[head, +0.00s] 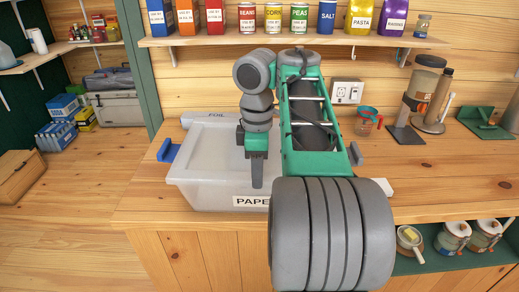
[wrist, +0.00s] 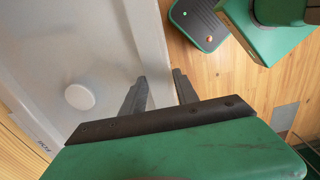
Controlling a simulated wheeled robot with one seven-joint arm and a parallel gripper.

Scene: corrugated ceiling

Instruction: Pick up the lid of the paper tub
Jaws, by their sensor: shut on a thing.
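The paper tub (head: 205,195) is a whitish box on the wooden counter, with a label reading "PAPE" and the rest hidden by my arm. Its pale lid (head: 200,150) lies over the top; a round white knob (wrist: 79,97) shows on the lid (wrist: 105,45) in the wrist view. My gripper (head: 257,182) points down at the tub's near side. In the wrist view my gripper (wrist: 159,75) has one finger over the lid and one outside its edge, shut on that edge. I cannot tell whether the tub's rim is also between the fingers.
A shelf (head: 300,41) with labelled cans and bags runs above the counter. A box marked FOIL (head: 215,117) is behind the tub. A measuring cup (head: 367,122) and a coffee grinder (head: 425,90) stand to the right. The right front counter (head: 450,180) is mostly clear.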

